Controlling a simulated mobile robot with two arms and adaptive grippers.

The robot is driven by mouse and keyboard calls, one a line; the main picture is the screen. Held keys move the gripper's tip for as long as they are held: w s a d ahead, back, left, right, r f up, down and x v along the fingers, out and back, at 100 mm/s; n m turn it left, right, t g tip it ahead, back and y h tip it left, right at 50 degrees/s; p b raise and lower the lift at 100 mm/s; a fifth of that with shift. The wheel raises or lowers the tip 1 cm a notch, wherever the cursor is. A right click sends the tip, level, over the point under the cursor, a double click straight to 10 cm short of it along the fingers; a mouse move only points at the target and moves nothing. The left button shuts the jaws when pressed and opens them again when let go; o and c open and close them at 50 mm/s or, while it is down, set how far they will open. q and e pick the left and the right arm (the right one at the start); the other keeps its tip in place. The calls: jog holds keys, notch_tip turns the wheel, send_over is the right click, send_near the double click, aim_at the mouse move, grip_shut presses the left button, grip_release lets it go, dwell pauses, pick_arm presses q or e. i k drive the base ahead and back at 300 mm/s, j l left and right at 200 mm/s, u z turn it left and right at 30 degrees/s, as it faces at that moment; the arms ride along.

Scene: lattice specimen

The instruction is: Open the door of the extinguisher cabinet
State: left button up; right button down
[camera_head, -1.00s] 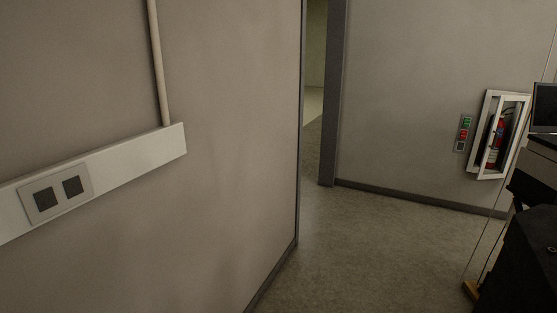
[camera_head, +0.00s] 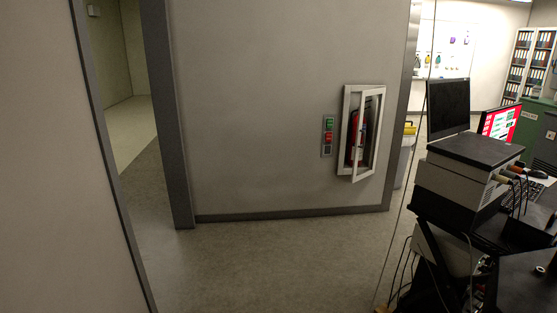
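The extinguisher cabinet (camera_head: 345,128) hangs on the grey wall right of the middle, some way off across the floor. It has a white frame. Its white-framed door (camera_head: 374,150) appears to stand ajar, with the left edge swung out from the cabinet and the right edge by the frame. A red extinguisher (camera_head: 356,135) with a pale label shows inside, partly behind the door's edge. Neither of my grippers is in view.
A button panel (camera_head: 328,136) is left of the cabinet. A dark cart (camera_head: 438,220) with an instrument (camera_head: 462,175) and monitor (camera_head: 447,107) stands at right. The floor (camera_head: 270,255) before the cabinet is clear. A doorway opens at left, beyond a near wall (camera_head: 45,180).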

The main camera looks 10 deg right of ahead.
aim_at(382, 92)
jog(key=i, duration=2.15)
